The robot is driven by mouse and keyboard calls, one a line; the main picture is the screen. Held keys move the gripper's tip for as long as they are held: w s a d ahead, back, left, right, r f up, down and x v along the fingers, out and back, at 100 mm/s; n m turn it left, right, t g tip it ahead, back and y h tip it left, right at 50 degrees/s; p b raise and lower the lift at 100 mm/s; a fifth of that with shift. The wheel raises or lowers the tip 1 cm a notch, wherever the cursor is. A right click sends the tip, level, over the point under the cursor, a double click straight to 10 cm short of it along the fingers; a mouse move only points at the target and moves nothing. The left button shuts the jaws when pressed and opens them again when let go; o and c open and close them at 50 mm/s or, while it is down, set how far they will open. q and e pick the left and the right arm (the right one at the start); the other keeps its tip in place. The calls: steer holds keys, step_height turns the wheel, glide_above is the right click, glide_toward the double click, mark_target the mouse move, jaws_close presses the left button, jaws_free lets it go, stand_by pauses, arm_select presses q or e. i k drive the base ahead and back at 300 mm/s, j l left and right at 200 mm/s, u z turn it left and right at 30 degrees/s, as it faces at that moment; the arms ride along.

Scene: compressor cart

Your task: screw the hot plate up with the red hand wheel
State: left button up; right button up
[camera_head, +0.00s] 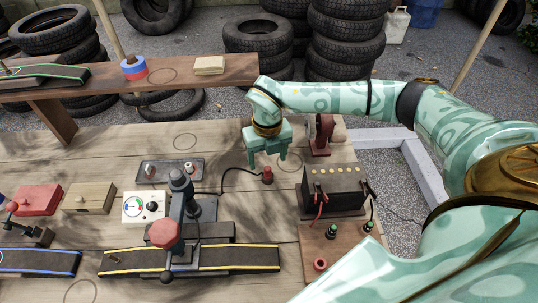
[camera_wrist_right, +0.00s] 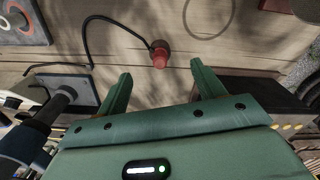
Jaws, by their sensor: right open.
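The red hand wheel (camera_head: 164,234) sits on a dark clamp post (camera_head: 180,185) in the head view, with a dark knob at its near side. Below it, the dark clamp base or plate (camera_head: 190,258) lies across a black strip with yellow edges (camera_head: 250,257); I cannot clearly make out the hot plate under the wheel. My right gripper (camera_head: 267,162) is open and empty, above the bench behind and right of the wheel. In the right wrist view its two fingers (camera_wrist_right: 163,90) are apart, and the wheel cannot be made out. My left gripper is not in view.
A red plug-like piece (camera_head: 267,175) on a black cable stands near my right fingers; it also shows in the right wrist view (camera_wrist_right: 159,55). A white control box (camera_head: 145,207) stands left of the post. A dark box with terminals (camera_head: 333,190) stands right.

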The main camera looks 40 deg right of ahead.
mark_target(164, 233)
steer(key=k+j, duration=1.2)
steer(key=k, duration=0.1)
